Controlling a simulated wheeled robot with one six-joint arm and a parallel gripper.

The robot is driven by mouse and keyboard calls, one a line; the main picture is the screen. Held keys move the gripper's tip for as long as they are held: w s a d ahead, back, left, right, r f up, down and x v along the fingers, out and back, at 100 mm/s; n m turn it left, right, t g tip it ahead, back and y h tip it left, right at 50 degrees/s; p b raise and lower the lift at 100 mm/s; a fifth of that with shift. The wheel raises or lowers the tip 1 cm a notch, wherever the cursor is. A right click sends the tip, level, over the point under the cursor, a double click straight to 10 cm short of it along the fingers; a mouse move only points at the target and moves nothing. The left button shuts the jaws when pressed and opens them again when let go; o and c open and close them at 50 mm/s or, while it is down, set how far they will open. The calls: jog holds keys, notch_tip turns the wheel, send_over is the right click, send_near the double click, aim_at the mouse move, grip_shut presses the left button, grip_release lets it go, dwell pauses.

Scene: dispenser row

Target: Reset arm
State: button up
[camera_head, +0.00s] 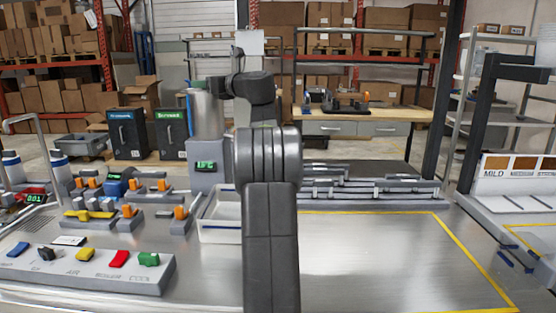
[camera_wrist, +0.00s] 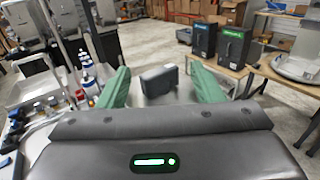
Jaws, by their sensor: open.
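My arm (camera_head: 270,210) rises through the middle of the head view and bends left near its top. My gripper (camera_wrist: 160,78) shows in the wrist view as two green fingers spread wide apart. The fingers are open, with nothing held between them. A dark grey block (camera_wrist: 159,80) appears between them in the picture; I cannot tell its distance. I cannot make out the fingers clearly in the head view.
A steel counter carries a panel of coloured switches (camera_head: 85,268), orange-handled fixtures (camera_head: 130,211) and a white tray (camera_head: 220,236) at left. A yellow-outlined area (camera_head: 370,250) is clear. A dark stand (camera_head: 485,110) is at right. Two dark bins (camera_head: 127,135) stand behind.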

jog(key=shift+s+a+f+m+t+h+b, duration=0.1)
jog(key=shift+m+t+h+b, duration=0.35)
jog(key=shift+t+b, duration=0.1)
jog(key=shift+s+a+f+m+t+h+b, duration=0.1)
jog(key=shift+m+t+h+b, duration=0.35)
jog(key=shift+t+b, duration=0.1)
jog(key=m+t+h, duration=0.2)
jog(key=h, duration=0.1)
jog(key=shift+r+b, duration=0.15)
jog(key=shift+b, duration=0.25)
jog(key=m+t+h+p, duration=0.1)
jog(key=m+h+p, duration=0.1)
jog(key=p, duration=0.1)
jog(key=shift+s+a+r+t+h, duration=0.1)
jog(key=shift+a+r+t+h, duration=0.1)
jog(key=shift+r+t+h, duration=0.15)
jog(key=shift+f+m+t+h+p, duration=0.1)
jog(key=shift+m+t+h+p, duration=0.15)
jog(key=shift+m+h+p, duration=0.3)
jog(key=shift+p, duration=0.35)
jog(key=shift+f+m+h+p, duration=0.25)
jog(key=shift+h+p, duration=0.05)
jog(key=shift+h, duration=0.1)
jog(key=shift+r, duration=0.1)
